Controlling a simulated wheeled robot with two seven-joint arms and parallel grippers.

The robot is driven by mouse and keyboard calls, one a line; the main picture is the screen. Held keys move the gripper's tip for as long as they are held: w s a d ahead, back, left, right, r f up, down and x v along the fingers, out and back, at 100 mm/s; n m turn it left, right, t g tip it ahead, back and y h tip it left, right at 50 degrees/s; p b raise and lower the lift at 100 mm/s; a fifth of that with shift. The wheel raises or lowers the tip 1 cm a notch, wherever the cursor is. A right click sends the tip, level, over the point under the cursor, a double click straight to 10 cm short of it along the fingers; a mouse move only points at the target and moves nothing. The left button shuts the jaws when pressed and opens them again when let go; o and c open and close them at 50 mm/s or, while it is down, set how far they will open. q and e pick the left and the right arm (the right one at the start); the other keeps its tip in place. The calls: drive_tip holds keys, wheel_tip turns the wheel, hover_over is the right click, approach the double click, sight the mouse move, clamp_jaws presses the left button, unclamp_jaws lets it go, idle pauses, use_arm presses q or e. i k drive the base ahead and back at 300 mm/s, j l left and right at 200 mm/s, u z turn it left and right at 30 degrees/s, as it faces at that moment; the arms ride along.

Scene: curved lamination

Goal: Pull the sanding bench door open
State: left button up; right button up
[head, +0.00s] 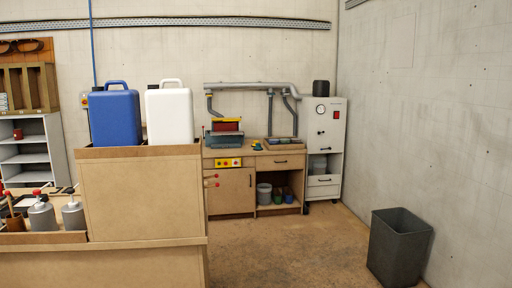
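The sanding bench (262,160) stands against the back wall, some way off. It is a wooden bench with a sanding machine (226,136) and grey pipes (252,87) above it. Its door (229,194) is the wooden panel at the lower left and looks shut. A small dark handle seems to sit near the door's right edge. A yellow control panel (228,162) is above the door. A drawer (281,162) and an open shelf with pots (264,193) are to the right. Neither of my grippers shows in this view.
A wooden workbench (141,195) with a blue canister (115,118) and a white canister (169,117) fills the left foreground. A white cabinet (323,150) stands right of the sanding bench. A grey bin (399,247) is at the right wall. Open floor (298,245) lies between.

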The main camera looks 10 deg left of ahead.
sight(235, 194)
drive_tip(key=i+l+z, duration=0.1)
drive_tip(key=i+z, duration=0.15)
drive_tip(key=i, duration=1.05)
drive_tip(key=i+j+z, duration=0.1)
drive_tip(key=i+z, duration=0.15)
drive_tip(key=i, duration=1)
drive_tip(key=i+j+u, duration=0.25)
drive_tip(key=i+u, duration=0.25)
drive_tip(key=i, duration=0.7)
drive_tip(key=i+l+u, duration=0.25)
drive_tip(key=i+u, duration=0.2)
drive_tip(key=i, duration=0.7)
drive_tip(key=i+j+z, duration=0.4)
drive_tip(key=i, duration=0.3)
drive_tip(key=i+j+z, duration=0.4)
drive_tip(key=i, duration=0.25)
drive_tip(key=i+j+z, duration=0.4)
drive_tip(key=i+j, duration=0.15)
drive_tip(key=j, duration=0.25)
